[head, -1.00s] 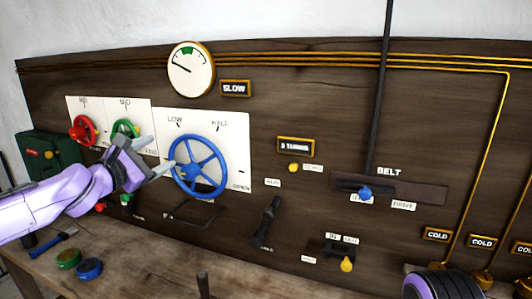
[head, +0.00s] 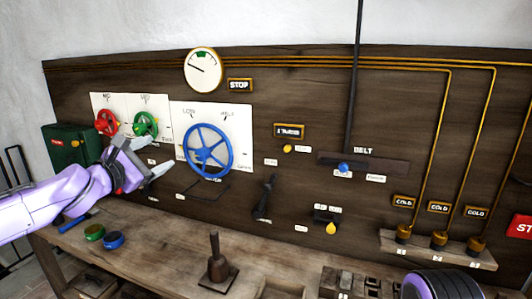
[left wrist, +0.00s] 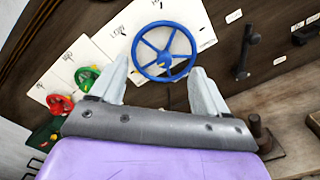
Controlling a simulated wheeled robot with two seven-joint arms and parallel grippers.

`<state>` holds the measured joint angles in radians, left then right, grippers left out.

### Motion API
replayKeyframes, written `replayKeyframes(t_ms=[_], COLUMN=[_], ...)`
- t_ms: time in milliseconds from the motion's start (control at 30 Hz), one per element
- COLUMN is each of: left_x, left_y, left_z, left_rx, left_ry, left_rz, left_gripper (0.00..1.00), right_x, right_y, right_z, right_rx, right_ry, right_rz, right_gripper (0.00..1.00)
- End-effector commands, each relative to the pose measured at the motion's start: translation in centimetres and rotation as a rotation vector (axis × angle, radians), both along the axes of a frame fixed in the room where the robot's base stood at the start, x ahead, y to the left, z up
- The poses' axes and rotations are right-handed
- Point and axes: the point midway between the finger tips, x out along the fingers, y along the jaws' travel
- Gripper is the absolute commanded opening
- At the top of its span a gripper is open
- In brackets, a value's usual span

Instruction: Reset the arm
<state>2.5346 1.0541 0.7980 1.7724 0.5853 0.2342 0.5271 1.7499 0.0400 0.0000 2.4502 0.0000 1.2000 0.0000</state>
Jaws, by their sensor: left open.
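My left arm comes in from the left, and its gripper (head: 155,155) is open and empty in front of the panel. It is left of the blue handwheel (head: 209,151) and apart from it in the head view. In the left wrist view both fingers of the gripper (left wrist: 160,68) are spread, with nothing between them. The blue handwheel (left wrist: 167,51) shows beyond the fingers. My right gripper is out of view.
Red (head: 107,122) and green (head: 145,124) handwheels are near the gripper. A dark lever (head: 265,197) sticks out of the panel. The bench (head: 160,235) below holds a wooden-handled tool (head: 218,262) and green and blue discs. A sign (head: 239,85) reads STOP.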

Motion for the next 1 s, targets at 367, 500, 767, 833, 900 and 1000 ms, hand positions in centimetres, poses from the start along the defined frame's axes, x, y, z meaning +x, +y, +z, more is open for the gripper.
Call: replayKeyframes(t_ms=[367, 500, 767, 833, 900, 1000], left_x=[0.3, -0.1, -2.8, -4.6, -7.1, -11.9], left_y=[-0.4, -1.5, -4.0, -4.6, -5.0, -4.8], left_z=[-5.3, -9.8, -23.0, -28.2, -34.0, -42.0], left_rx=[0.23, 0.344, 0.642, 0.758, 0.892, 1.085], left_ry=[0.056, 0.11, 0.259, 0.316, 0.376, 0.462], left_rz=[0.124, 0.137, 0.113, 0.086, 0.048, -0.03], left_gripper=[0.76, 0.76, 0.76, 0.76, 0.76, 0.76], right_x=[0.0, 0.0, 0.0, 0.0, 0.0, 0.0], right_y=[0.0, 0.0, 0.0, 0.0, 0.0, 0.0], right_z=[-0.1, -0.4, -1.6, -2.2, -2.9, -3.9], right_rx=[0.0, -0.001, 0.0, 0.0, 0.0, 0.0], right_ry=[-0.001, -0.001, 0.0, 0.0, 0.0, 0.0], right_rz=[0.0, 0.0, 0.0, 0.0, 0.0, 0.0], right_gripper=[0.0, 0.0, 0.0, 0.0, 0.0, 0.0])
